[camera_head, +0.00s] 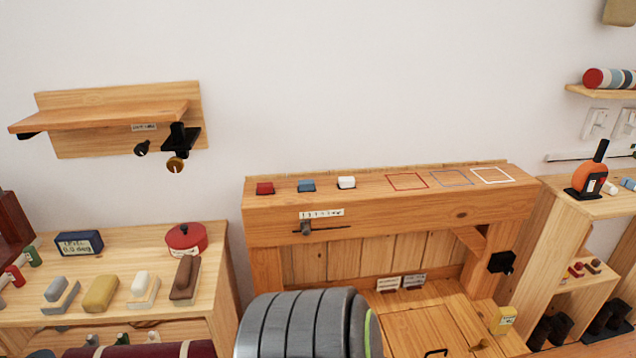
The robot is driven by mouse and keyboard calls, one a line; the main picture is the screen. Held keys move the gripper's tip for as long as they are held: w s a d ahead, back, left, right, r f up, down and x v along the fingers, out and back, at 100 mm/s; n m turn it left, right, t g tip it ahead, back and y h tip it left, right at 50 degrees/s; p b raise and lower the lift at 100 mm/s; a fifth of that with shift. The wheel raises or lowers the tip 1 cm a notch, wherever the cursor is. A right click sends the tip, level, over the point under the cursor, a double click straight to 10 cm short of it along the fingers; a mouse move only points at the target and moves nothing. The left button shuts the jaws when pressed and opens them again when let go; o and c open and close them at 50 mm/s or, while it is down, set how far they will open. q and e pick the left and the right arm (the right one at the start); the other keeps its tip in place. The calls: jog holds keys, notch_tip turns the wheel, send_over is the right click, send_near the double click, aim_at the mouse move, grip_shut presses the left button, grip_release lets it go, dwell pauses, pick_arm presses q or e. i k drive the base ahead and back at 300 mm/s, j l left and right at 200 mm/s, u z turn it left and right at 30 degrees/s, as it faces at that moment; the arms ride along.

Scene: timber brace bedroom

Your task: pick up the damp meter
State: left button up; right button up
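An orange hand-held device with a black upright prong (588,176), likely the damp meter, stands at the right of the view. It sits on a black base on top of a wooden shelf unit and looks upright. I see no label on it that confirms what it is. Neither of my grippers shows in the head view, so I cannot tell their state.
A wooden bench frame (375,212) with small coloured blocks stands in the middle. A blue gauge (79,243), a red round case (186,239) and several brushes or blocks lie on the left cabinet. Small white and blue pieces (611,188) lie close beside the orange device.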

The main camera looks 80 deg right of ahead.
aim_at(504, 318)
jog(key=z, duration=4.15)
jog(key=i, duration=0.15)
